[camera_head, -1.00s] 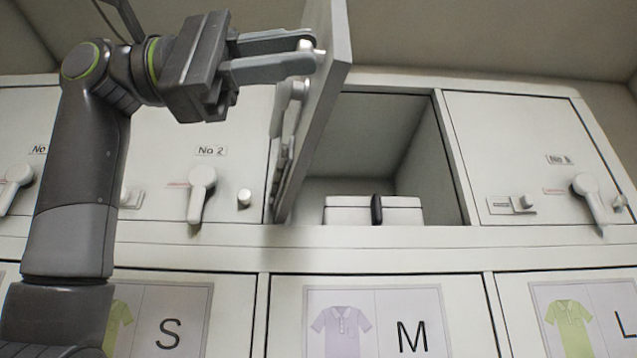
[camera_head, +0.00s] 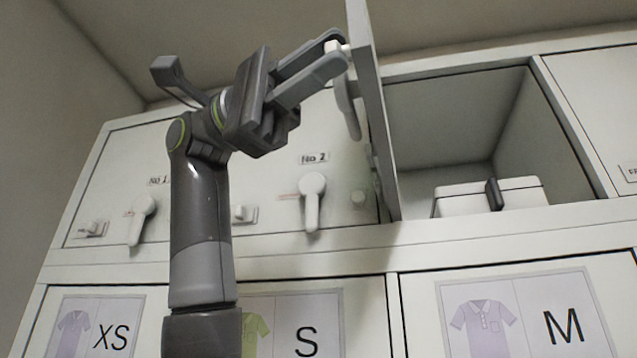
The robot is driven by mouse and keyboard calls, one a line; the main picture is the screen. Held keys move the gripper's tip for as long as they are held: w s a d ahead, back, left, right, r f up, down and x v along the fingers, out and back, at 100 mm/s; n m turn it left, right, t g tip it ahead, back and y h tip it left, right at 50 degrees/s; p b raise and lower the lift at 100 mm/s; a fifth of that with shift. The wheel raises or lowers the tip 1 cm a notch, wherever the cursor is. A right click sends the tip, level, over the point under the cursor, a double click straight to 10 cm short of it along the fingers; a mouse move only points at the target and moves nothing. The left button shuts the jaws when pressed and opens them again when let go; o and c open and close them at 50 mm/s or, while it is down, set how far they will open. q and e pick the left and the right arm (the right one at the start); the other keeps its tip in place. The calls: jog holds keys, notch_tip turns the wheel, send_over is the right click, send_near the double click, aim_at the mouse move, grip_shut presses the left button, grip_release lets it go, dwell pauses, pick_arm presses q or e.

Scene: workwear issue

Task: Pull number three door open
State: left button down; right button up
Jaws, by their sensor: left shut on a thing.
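The open door (camera_head: 374,105) stands swung out to the left of its compartment (camera_head: 445,120), seen nearly edge-on. It sits right of the door marked No 2 (camera_head: 283,205); its own label is hidden. A handle (camera_head: 347,105) hangs on its outer face. The compartment is open to view and holds a white box (camera_head: 465,203) with a dark handle. My right gripper is not in view.
The No 1 door (camera_head: 118,200) and No 2 door are shut, each with a protruding lever handle. Another shut door (camera_head: 600,95) is at the right. Below are fronts with shirt pictures marked XS, S and M. A wall (camera_head: 50,130) stands at the left.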

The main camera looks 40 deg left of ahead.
pick_arm(q)
jog(key=c, duration=1.7)
grip_release()
jog(key=o, duration=0.4)
jog(key=shift+w+d, duration=0.15)
jog(key=a, duration=0.5)
jog(key=a+p, duration=0.1)
jog(key=a, duration=1.1)
jog(key=shift+w+a, duration=0.25)
jog(key=shift+w, duration=0.1)
jog(key=shift+d, duration=0.1)
